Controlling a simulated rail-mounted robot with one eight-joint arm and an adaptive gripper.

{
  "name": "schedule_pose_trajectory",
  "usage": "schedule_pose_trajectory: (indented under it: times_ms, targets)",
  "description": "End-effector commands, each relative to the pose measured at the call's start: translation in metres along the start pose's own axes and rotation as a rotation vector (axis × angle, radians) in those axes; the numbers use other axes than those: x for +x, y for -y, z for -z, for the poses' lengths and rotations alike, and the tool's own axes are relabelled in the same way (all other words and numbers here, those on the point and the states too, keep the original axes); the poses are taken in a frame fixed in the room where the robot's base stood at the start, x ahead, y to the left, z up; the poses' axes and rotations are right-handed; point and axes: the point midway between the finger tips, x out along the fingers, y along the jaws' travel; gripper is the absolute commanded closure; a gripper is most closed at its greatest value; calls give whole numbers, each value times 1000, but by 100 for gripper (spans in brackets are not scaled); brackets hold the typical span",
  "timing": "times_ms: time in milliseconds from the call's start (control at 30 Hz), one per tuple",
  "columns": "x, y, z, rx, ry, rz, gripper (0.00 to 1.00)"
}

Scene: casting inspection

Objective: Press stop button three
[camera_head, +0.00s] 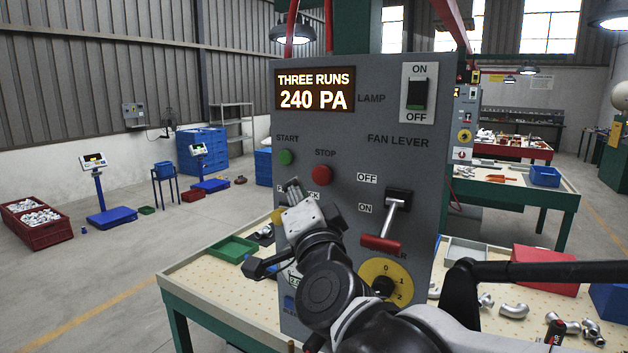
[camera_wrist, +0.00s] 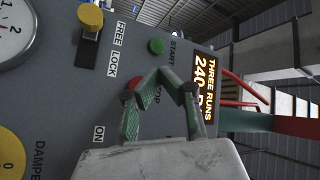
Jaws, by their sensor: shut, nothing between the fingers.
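The red stop button (camera_head: 321,174) sits on the grey control panel (camera_head: 340,140), under the word STOP and right of the green start button (camera_head: 286,157). In the wrist view the stop button (camera_wrist: 134,83) is partly hidden behind one finger. My gripper (camera_head: 292,188) is shut and empty in front of the panel, lower left of the stop button in the head view. The display (camera_head: 315,90) reads THREE RUNS, 240 PA.
A red-handled fan lever (camera_head: 382,243) projects at the panel's right, above the yellow damper dial (camera_head: 386,283). A lamp switch (camera_head: 418,93) is at the upper right. A yellow knob (camera_wrist: 90,16) marked FREE and LOCK is near my gripper. A green tray (camera_head: 232,249) lies left of the panel.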

Motion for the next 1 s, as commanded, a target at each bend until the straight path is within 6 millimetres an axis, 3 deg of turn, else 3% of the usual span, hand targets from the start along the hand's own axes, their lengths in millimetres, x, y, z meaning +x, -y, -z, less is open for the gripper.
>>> schedule_pose_trajectory:
  times_ms: [400,1000]
  targets:
    - [30,-23,22,-1,-2,-1,100]
    - [34,-25,25,0,0,-1,100]
